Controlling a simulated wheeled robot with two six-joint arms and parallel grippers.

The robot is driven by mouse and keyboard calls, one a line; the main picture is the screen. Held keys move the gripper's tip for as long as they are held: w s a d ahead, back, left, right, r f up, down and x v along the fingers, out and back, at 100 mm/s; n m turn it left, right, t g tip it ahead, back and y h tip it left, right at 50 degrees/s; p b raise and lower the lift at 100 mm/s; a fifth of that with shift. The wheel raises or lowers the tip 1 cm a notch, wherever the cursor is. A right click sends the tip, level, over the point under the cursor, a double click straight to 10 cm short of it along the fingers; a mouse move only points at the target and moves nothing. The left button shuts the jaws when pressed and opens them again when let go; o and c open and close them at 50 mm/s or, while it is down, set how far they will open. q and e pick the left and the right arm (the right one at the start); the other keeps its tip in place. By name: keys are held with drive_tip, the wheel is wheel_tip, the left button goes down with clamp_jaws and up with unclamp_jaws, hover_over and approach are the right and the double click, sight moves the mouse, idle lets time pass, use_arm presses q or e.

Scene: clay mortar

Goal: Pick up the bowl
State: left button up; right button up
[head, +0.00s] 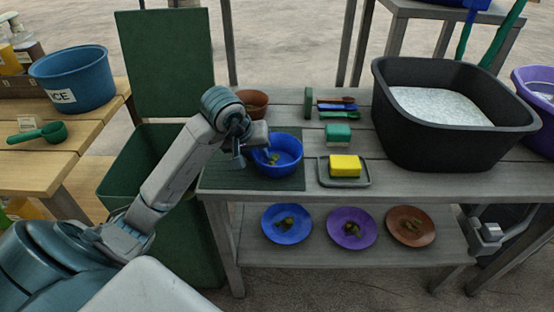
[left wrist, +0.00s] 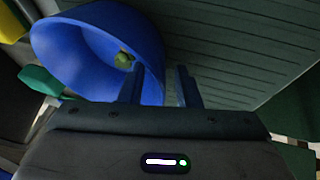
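The blue bowl (head: 287,155) stands upright on a dark green ribbed mat (head: 225,174) at the left of the grey table, with green scraps inside. My left gripper (head: 252,152) is at the bowl's left rim. In the left wrist view the gripper (left wrist: 160,86) is open, with one finger over the inside of the bowl (left wrist: 85,50) and the other outside its wall. The rim passes between them; I cannot tell if they touch it. My right gripper (head: 488,236) seems to be at the lower right, beside the table; its fingers are unclear.
A brown bowl (head: 253,101) stands just behind. A yellow sponge (head: 345,165) on a tray (head: 343,182), a green sponge (head: 338,134) and a black tub (head: 455,140) are to the right. Plates with scraps, one blue (head: 286,235), lie on the lower shelf. A green bin (head: 150,190) stands left.

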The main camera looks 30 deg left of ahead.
use_arm(q)
clamp_jaws()
drive_tip(key=shift+r, duration=0.1)
